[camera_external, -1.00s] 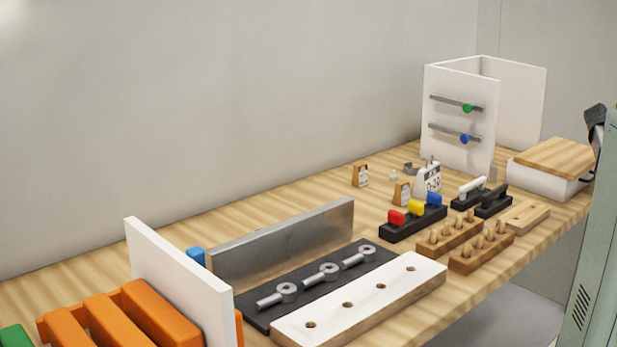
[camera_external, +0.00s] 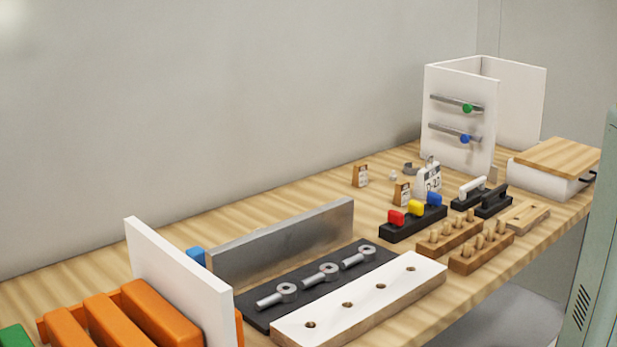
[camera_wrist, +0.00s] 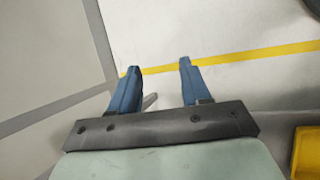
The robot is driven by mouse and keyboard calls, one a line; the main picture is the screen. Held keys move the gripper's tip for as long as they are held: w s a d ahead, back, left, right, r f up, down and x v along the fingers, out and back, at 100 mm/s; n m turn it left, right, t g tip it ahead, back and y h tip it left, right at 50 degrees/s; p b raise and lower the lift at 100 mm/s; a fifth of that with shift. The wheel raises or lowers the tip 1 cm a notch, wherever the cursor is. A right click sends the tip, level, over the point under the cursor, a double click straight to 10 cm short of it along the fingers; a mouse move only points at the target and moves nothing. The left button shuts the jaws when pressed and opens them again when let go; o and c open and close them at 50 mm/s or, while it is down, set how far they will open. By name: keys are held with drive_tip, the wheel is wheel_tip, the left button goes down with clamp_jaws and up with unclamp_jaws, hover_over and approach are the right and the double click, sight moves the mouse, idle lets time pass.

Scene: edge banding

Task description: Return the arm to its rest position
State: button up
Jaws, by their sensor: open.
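My gripper (camera_wrist: 158,72) shows in the wrist view, with two blue fingers apart and nothing between them. Behind the fingers is the floor with a yellow line (camera_wrist: 235,57). My gripper does not show in the external view. A pale green body with vent slots (camera_external: 592,260) stands at the right edge of the external view; I cannot tell whether it is part of me.
The wooden bench (camera_external: 75,275) holds a white panel (camera_external: 180,280), orange blocks (camera_external: 160,315), a drilled white-topped board (camera_external: 360,305), a white stand with rails (camera_external: 460,120) and a wood-lidded white box (camera_external: 545,175). A yellow object (camera_wrist: 307,152) shows at the wrist view's lower right.

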drive_tip(key=s+a+f+m+g+y, duration=0.2)
drive_tip(key=s+a+f+m+y, duration=0.1)
drive_tip(key=s+a+f, duration=1.25)
drive_tip(key=s+a+f+m+g+y, duration=0.1)
drive_tip(key=s+a+f+m, duration=0.1)
drive_tip(key=s+a, duration=0.4)
drive_tip(key=s+a+f+m+g+y, duration=0.1)
drive_tip(key=s+a+f, duration=0.3)
drive_tip(key=s, duration=0.9)
drive_tip(key=shift+a+f+m+g+y, duration=0.3)
drive_tip(key=shift+a+m+g+y, duration=0.1)
drive_tip(key=shift+a+m+g, duration=0.4)
drive_tip(key=shift+s+a, duration=0.1)
